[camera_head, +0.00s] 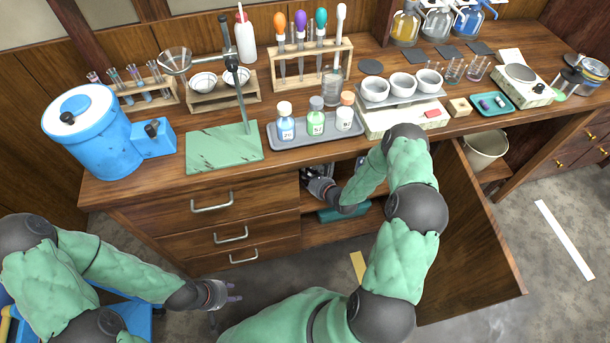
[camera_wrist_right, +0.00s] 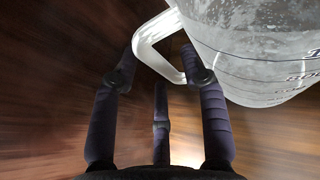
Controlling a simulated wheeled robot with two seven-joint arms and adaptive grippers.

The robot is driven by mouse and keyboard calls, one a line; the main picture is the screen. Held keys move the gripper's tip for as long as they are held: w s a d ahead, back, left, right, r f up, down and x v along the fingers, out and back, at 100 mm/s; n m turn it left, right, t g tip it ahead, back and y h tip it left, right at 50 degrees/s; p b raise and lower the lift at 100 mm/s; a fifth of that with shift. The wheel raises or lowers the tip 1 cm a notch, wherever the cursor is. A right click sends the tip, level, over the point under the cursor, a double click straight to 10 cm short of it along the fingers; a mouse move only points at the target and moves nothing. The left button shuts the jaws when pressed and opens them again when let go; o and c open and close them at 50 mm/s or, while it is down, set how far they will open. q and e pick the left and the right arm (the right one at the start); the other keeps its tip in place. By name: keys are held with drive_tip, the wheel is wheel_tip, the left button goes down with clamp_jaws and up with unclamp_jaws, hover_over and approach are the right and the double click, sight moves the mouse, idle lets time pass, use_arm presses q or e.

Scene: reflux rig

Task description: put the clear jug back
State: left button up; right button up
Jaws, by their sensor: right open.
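The clear jug (camera_wrist_right: 262,45) with black graduation marks fills the upper right of the right wrist view. Its pale handle (camera_wrist_right: 146,40) lies at the tips of my right gripper (camera_wrist_right: 160,72), whose fingers are spread apart, with the right finger overlapping the handle's lower end. Contact cannot be told. In the head view my right gripper (camera_head: 320,187) reaches into the open cupboard under the bench, where the jug is mostly hidden. My left gripper (camera_head: 228,294) hangs low in front of the drawers, away from the bench; its finger opening is too small to judge.
The cupboard door (camera_head: 475,235) stands open to the right of my right arm. A teal item (camera_head: 343,213) lies on the cupboard shelf below the gripper. The bench top above holds a grey tray of bottles (camera_head: 300,140) and a green stand base (camera_head: 222,150).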

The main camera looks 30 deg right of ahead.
drive_tip(key=p+v, duration=0.4)
drive_tip(key=v, duration=0.8)
drive_tip(key=shift+r, duration=0.1)
